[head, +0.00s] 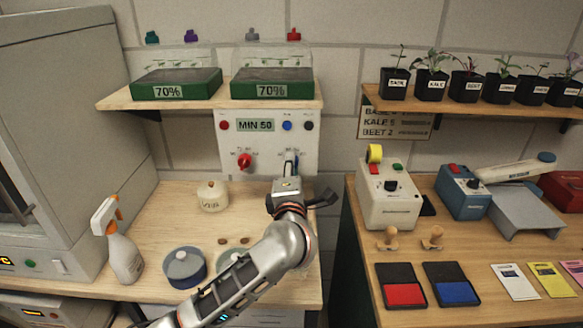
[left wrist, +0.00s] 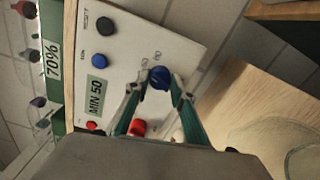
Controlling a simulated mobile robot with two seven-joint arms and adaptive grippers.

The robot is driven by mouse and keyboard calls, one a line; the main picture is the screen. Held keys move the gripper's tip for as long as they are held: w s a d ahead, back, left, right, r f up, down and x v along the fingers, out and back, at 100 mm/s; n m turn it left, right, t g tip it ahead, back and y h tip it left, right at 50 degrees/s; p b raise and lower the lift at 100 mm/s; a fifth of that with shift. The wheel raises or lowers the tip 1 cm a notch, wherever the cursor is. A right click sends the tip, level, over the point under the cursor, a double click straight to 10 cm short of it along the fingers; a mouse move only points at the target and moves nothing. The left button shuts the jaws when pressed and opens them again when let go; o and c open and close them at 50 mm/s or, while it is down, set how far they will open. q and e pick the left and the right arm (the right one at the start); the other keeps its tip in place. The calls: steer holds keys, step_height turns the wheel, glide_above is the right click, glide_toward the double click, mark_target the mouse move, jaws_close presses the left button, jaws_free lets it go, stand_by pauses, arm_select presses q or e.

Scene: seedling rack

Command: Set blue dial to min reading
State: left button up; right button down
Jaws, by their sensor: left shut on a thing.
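The blue dial (left wrist: 159,77) sits on a white control panel (head: 228,145). In the left wrist view it is between the two fingertips of my left gripper (left wrist: 160,90), which is shut on it. In the head view my left gripper (head: 290,166) reaches up to the panel's lower right and mostly hides the dial. The panel's display (head: 255,125) reads MIN 50, and it also shows in the left wrist view (left wrist: 96,96). A red dial (head: 244,160) is to the left of the blue one. My right gripper is not in view.
Red (head: 224,125), blue (head: 287,126) and black (head: 309,126) buttons are near the display. A shelf (head: 200,103) with two green trays is above. A lidded jar (head: 212,196), spray bottle (head: 122,250) and round container (head: 184,268) stand on the bench below.

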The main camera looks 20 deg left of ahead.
arm_select(q)
steer(key=o, duration=1.1)
steer(key=v, duration=1.2)
